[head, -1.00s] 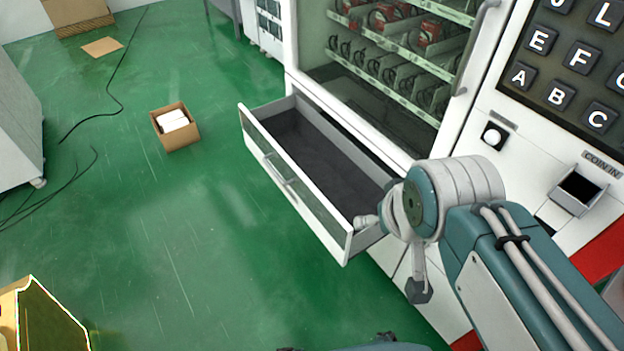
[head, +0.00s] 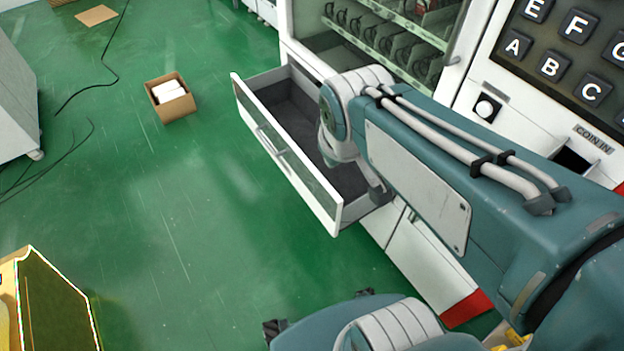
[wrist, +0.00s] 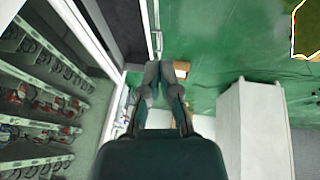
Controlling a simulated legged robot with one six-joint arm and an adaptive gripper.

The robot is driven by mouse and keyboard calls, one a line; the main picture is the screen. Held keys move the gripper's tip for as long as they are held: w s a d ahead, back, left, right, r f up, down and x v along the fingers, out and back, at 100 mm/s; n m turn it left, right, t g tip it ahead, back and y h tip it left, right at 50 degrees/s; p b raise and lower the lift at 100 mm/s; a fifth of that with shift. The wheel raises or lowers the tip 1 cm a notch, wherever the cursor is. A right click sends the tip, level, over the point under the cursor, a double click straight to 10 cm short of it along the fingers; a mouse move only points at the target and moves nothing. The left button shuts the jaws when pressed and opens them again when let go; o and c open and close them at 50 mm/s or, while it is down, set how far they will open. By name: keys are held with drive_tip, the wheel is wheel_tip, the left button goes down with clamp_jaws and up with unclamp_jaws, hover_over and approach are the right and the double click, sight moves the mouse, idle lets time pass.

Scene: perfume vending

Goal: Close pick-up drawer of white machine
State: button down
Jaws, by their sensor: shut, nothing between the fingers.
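The white vending machine (head: 415,255) stands at the right in the head view. Its pick-up drawer (head: 300,173) is pulled out, with a dark floor inside and a handle on its front panel. My arm reaches over the drawer and covers part of its interior. In the wrist view, my gripper (wrist: 160,70) is shut and empty, with its fingertips close to the drawer front (wrist: 148,25) in the picture. Whether they touch it I cannot tell. The gripper's fingertips are hard to make out in the head view.
An open carton (head: 172,97) with white items stands on the green floor left of the drawer. Cables lie at the far left by a grey cabinet (head: 15,105). A yellow-edged object (head: 50,305) is at the lower left. Floor before the drawer is clear.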

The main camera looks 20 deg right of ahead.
drive_tip(key=w+f+n+g, duration=0.2)
drive_tip(key=w+f+n, duration=0.35)
drive_tip(key=w, duration=0.25)
drive_tip(key=n+g+h, duration=0.2)
drive_tip(key=n, duration=1)
approach(319, 187)
drive_tip(key=s+a+f, duration=0.3)
drive_tip(key=s+f, duration=0.1)
drive_tip(key=f, duration=0.1)
drive_tip(key=shift+w+d, duration=0.25)
drive_tip(key=shift+d, duration=0.45)
drive_tip(key=shift+w+d, duration=0.25)
drive_tip(key=shift+d, duration=0.45)
drive_tip(key=shift+w+d, duration=0.25)
drive_tip(key=shift+d, duration=0.4)
drive_tip(key=w+d, duration=0.3)
drive_tip(key=d, duration=0.8)
drive_tip(key=w+d, duration=0.3)
drive_tip(key=d, duration=0.9)
drive_tip(key=shift+w+d, duration=0.15)
drive_tip(key=shift+d, duration=0.05)
